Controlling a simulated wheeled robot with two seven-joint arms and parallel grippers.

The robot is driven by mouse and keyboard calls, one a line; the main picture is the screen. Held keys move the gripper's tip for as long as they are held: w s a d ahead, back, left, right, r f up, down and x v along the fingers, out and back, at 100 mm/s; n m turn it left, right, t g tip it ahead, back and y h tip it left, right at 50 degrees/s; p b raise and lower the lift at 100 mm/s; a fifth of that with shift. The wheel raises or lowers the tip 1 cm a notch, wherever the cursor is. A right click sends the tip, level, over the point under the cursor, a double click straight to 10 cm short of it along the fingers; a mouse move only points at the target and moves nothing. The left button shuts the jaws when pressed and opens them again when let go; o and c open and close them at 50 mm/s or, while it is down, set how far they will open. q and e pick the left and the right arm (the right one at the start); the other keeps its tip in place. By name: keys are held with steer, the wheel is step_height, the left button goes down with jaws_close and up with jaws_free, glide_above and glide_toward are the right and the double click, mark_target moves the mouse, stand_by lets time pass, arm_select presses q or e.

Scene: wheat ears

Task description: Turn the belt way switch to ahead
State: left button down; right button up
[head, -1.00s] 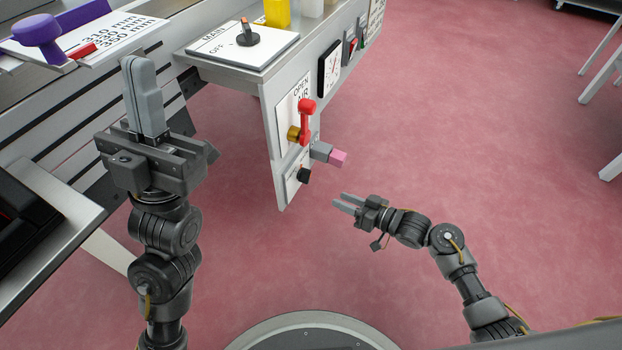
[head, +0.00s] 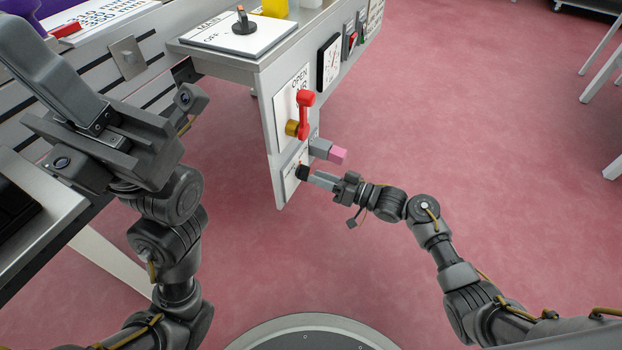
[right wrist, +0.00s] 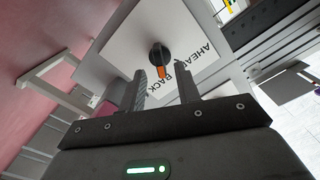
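The belt way switch (head: 302,172) is a black knob low on the side panel of the grey bench. The right wrist view shows the knob (right wrist: 159,54) with an orange mark pointing down the picture, on a white plate (right wrist: 185,30) lettered AHEAD and BACK. Which word the mark picks out is unclear. My right gripper (head: 312,178) is at the knob; its open fingers (right wrist: 161,72) stand to either side of the knob's line in the wrist view. Contact cannot be told. My left gripper (head: 55,75) is raised at the left, fingers together, holding nothing visible.
Just above the switch a grey block with a pink end (head: 337,154) sticks out. Higher are a red lever (head: 305,112) and a brass knob (head: 291,128). A dial (head: 329,62) and rocker switch (head: 351,42) sit farther along.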

mark_target(304, 173)
steer(key=b+x, duration=0.1)
steer(key=x, duration=0.2)
steer(key=shift+a, duration=0.1)
jaws_close()
